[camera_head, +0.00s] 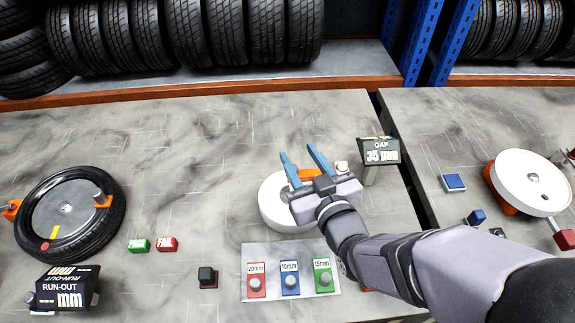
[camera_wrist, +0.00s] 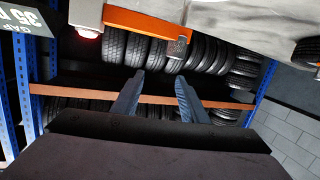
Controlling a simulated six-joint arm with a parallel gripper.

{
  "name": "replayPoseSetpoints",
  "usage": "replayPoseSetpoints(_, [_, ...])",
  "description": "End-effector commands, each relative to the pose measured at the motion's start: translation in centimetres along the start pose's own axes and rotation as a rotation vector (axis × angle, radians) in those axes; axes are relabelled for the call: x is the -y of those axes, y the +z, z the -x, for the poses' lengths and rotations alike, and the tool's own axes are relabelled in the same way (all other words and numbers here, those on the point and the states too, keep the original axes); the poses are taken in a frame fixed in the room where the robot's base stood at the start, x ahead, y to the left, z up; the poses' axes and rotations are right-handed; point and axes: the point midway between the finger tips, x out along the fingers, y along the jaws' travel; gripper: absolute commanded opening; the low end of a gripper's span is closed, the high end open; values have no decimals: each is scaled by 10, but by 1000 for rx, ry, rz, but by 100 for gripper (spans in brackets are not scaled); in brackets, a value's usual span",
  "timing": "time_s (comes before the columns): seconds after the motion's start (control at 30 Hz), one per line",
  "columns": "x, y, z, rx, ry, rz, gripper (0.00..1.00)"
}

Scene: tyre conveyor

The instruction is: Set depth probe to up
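My gripper (camera_head: 298,152) is open and empty above the middle of the bench, over a white round disc (camera_head: 270,207) that it partly covers. In the wrist view its two blue fingers (camera_wrist: 160,78) stand apart with nothing between them. An orange bar (camera_wrist: 150,24) with a small grey knob (camera_wrist: 178,47) at its end shows above the fingertips, apart from them. Part of that orange bar shows behind my gripper in the head view (camera_head: 303,174). I cannot tell for sure whether this is the depth probe. A GAP display (camera_head: 380,152) reads 35 mm.
A panel (camera_head: 249,250) with red, blue and green blocks and knobs lies in front. A tyre (camera_head: 112,226) on a wheel stand and a RUN-OUT display (camera_head: 68,288) are at left. PASS (camera_head: 139,245) and FAIL (camera_head: 167,244) buttons sit between. Racked tyres (camera_head: 230,30) line the back.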

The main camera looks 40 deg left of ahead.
Motion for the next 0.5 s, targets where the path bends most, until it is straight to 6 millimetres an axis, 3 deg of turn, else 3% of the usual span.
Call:
replayPoseSetpoints(0.03, [9, 24, -2, -32, -8, -11, 40])
replayPoseSetpoints(0.1, [12, 32, 0, -74, -3, -29, 40])
replayPoseSetpoints(0.5, [17, 44, 7, -168, 7, -70, 40])
